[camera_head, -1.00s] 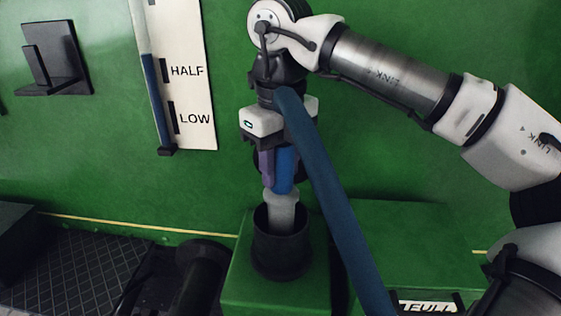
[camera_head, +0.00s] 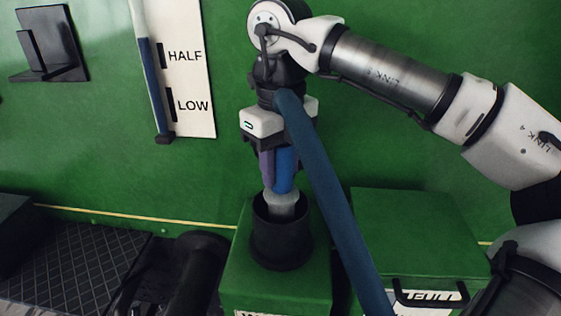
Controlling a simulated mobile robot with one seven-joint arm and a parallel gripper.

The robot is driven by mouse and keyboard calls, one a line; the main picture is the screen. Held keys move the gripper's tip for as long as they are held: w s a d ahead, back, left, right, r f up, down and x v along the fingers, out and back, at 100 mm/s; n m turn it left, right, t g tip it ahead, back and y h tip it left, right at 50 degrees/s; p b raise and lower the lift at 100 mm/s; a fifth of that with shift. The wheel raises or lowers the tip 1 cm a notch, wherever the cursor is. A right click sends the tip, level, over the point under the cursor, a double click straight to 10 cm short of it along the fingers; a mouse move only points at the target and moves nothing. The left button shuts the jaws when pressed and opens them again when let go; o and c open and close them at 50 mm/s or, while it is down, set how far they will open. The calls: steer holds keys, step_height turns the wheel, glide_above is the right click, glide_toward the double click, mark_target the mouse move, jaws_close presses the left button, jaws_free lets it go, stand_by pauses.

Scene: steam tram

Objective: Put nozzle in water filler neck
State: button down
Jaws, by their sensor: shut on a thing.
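My gripper (camera_head: 280,160) is shut on the blue nozzle (camera_head: 285,172) and points straight down. The nozzle's grey tip (camera_head: 281,203) reaches into the mouth of the black water filler neck (camera_head: 281,247); its lower end is hidden behind the neck's near rim. The nozzle looks upright and roughly centred in the opening. A thick blue hose (camera_head: 330,200) runs from the top of the nozzle down to the right, in front of my gripper. The neck stands on a green box (camera_head: 240,285).
A gauge (camera_head: 185,75) marked HALF and LOW and a black bracket (camera_head: 50,45) are on the green wall. A dark pipe (camera_head: 195,270) lies left of the neck.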

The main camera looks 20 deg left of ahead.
steer(key=c, duration=0.9)
jaws_free()
steer(key=shift+o, duration=0.2)
step_height(320, 180, up, 12)
steer(key=shift+r+p, duration=0.1)
steer(key=shift+p, duration=0.65)
steer(key=shift+r+p, duration=0.85)
steer(key=shift+p, duration=0.1)
steer(key=shift+f, duration=0.1)
